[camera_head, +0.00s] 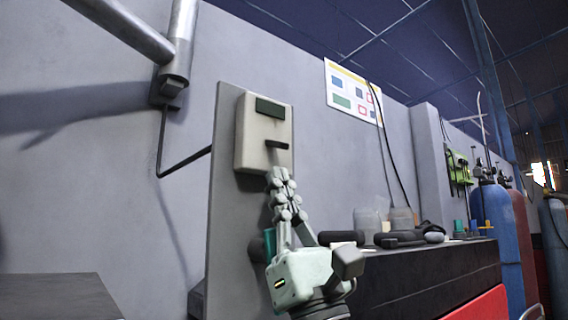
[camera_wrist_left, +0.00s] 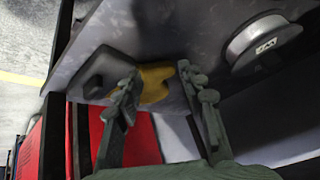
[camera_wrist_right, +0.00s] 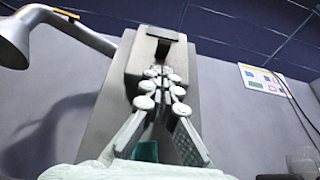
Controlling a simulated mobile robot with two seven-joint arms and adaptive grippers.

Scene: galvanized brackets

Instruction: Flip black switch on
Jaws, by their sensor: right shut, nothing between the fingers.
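A beige box (camera_head: 247,133) is mounted on a tall grey panel (camera_head: 226,180) and also shows in the right wrist view (camera_wrist_right: 128,72). The black switch (camera_head: 277,145) is a short dark lever sticking out of the box's front, below a dark green label (camera_head: 270,107). A dark piece at the box's top in the right wrist view (camera_wrist_right: 162,34) may be the lever. My right gripper (camera_head: 279,173) is shut and empty, its fingertips just below the switch, seemingly apart from it. My left gripper (camera_wrist_left: 160,76) is open, seen only in its wrist view, with nothing visibly gripped.
A dark workbench (camera_head: 420,282) at right carries dark tools and clear containers. A blue gas cylinder (camera_head: 497,225) stands beyond it. A metal pipe (camera_head: 125,28) crosses the upper left.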

